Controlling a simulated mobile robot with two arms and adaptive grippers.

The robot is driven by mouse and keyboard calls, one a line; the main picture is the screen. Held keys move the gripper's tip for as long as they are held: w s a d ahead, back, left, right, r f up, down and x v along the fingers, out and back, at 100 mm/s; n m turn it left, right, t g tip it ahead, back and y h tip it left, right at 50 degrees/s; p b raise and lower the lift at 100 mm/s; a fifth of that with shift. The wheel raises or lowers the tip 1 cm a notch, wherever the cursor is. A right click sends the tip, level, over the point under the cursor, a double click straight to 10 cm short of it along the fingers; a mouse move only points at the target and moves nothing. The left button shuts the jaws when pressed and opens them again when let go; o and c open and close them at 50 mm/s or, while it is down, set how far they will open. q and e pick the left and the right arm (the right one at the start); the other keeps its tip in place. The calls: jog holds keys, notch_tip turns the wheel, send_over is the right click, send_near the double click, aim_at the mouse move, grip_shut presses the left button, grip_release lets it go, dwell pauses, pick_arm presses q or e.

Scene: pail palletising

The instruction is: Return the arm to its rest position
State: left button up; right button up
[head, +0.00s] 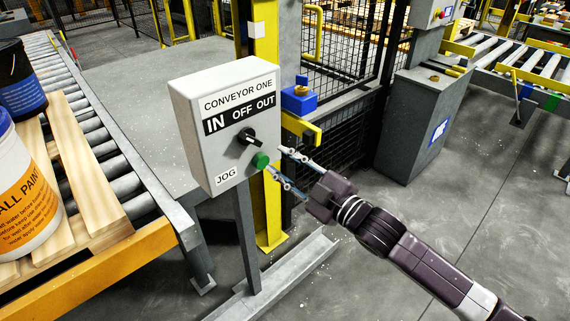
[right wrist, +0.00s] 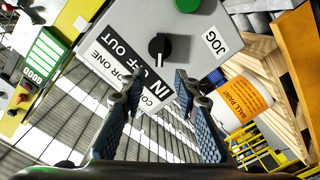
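My right arm comes in from the lower right of the head view. Its right gripper (head: 277,162) is open and empty in front of the conveyor control box (head: 214,118), close to the green jog button (head: 261,160). The right wrist view shows the two fingers (right wrist: 158,92) apart with nothing between them. Beyond them are the box face, the black selector knob (right wrist: 158,47) and the green button (right wrist: 187,4). Whether a fingertip touches the box I cannot tell. My left gripper is not in view.
A roller conveyor (head: 92,128) at left carries a wooden pallet (head: 85,165) with a white pail (head: 25,190) and a dark pail (head: 20,80). A yellow post (head: 268,210) and mesh fence (head: 338,45) stand behind the box. Open floor (head: 470,190) lies at right.

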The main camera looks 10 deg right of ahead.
jog(key=shift+s+d, duration=0.15)
jog(key=shift+s, duration=0.1)
jog(key=w+d+f+m+g+h, duration=0.1)
jog(key=d+f+m+h, duration=0.3)
jog(key=f, duration=0.7)
jog(key=w+d+f+m+h, duration=0.2)
jog(key=d+f, duration=0.4)
jog(key=f, duration=0.6)
jog(key=s+d+f+m+g+h, duration=0.1)
jog(key=s+d+f+m+g, duration=0.3)
jog(key=f, duration=0.7)
jog(key=s+d+f+n+h, duration=0.1)
jog(key=s+d+f+h, duration=0.1)
jog(key=s+f, duration=0.7)
jog(key=s+d+f+m+g+h, duration=0.1)
jog(key=s+f+g, duration=0.1)
jog(key=s+f, duration=0.7)
jog(key=s+d+f+m+g, duration=0.2)
jog(key=s+f, duration=0.6)
jog(key=f, duration=0.1)
jog(key=s+a+f+m+g, duration=0.1)
jog(key=s+f+g, duration=0.1)
jog(key=s, duration=1)
jog(key=s+a+f+g, duration=0.1)
jog(key=s+f, duration=0.4)
jog(key=s, duration=0.8)
jog(key=shift+s+f+m+g+h, duration=0.2)
jog(key=shift+f+m+g+h, duration=0.15)
jog(key=shift+g, duration=0.45)
